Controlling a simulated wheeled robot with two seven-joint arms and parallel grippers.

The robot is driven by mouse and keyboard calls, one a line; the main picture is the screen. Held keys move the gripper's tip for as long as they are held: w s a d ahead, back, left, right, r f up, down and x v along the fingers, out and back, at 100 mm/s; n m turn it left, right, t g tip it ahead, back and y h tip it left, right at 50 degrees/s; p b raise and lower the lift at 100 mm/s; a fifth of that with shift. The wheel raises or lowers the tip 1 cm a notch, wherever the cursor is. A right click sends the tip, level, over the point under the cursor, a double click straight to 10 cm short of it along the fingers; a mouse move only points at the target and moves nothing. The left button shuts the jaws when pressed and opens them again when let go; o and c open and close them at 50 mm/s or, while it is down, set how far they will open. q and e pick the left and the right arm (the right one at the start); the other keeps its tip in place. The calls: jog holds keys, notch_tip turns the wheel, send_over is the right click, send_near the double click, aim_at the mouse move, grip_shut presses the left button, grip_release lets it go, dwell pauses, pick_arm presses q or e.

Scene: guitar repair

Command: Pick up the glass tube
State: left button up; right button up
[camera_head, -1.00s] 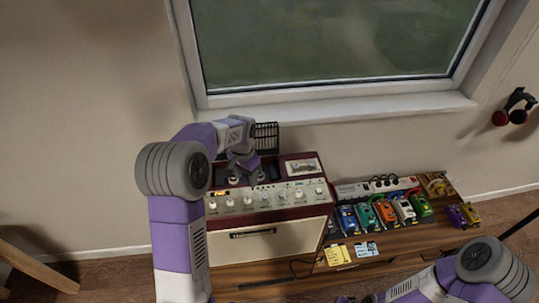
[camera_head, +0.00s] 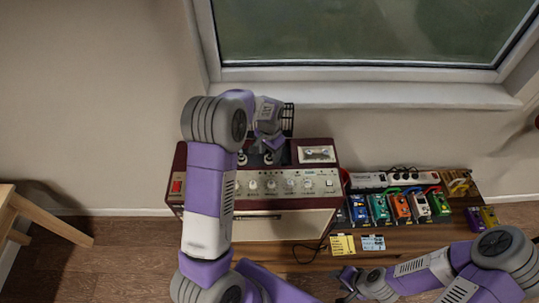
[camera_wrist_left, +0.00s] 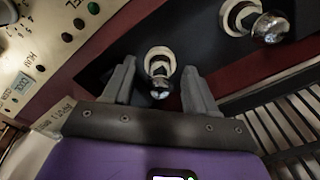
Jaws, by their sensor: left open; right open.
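Two glass tubes stand upright in pale round sockets on top of the amplifier (camera_head: 318,202). In the left wrist view, one glass tube (camera_wrist_left: 160,88) is between the fingers of my left gripper (camera_wrist_left: 160,88), with a gap on each side. The other glass tube (camera_wrist_left: 270,27) is at upper right, outside the fingers. My left gripper (camera_head: 268,146) is open and low over the amplifier's top in the head view, where the tubes show only as small shapes. My right gripper (camera_head: 347,284) is open and empty near the bottom, away from the amplifier.
Several coloured pedals (camera_head: 400,208) and a power strip (camera_head: 395,180) sit on the bench to the right. Yellow (camera_head: 342,245) and blue (camera_head: 373,243) cards lie in front. A wooden stool (camera_head: 50,222) is at left.

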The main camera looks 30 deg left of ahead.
pick_arm(q)
jog(key=shift+w, duration=0.1)
jog(key=c, duration=0.9)
notch_tip(320, 180, up, 10)
jog(key=shift+r, duration=0.1)
